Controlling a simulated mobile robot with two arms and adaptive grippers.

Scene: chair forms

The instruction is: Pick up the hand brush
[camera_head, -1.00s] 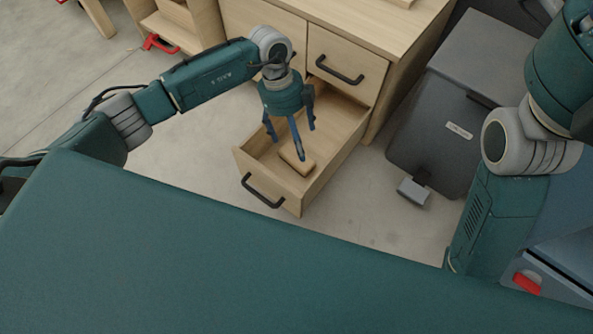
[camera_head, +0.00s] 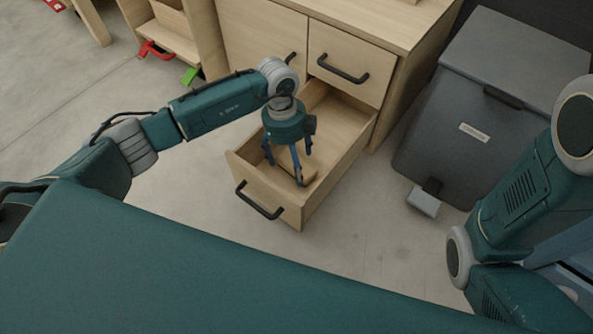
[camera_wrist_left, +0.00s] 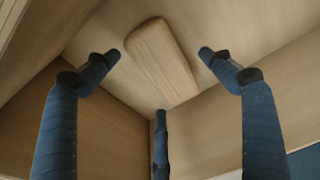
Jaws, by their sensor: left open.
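The hand brush (camera_head: 309,168) lies in the open wooden drawer (camera_head: 266,180), partly hidden behind my fingers in the head view. In the left wrist view its rounded, light wooden back (camera_wrist_left: 162,62) lies flat on the drawer floor, and no bristles show. My left gripper (camera_head: 288,167) points down into the drawer over the brush. Its three blue fingers are spread and empty. In the wrist view (camera_wrist_left: 157,75), two fingertips are on either side of the brush and the third is near its lower end. I see no contact. My right gripper is out of view.
The drawer walls stand close around my left fingers. The wooden cabinet (camera_head: 262,45) is behind the drawer. A dark grey pedal bin (camera_head: 470,110) stands to the right. Bare floor (camera_head: 355,215) lies between the drawer and the bin.

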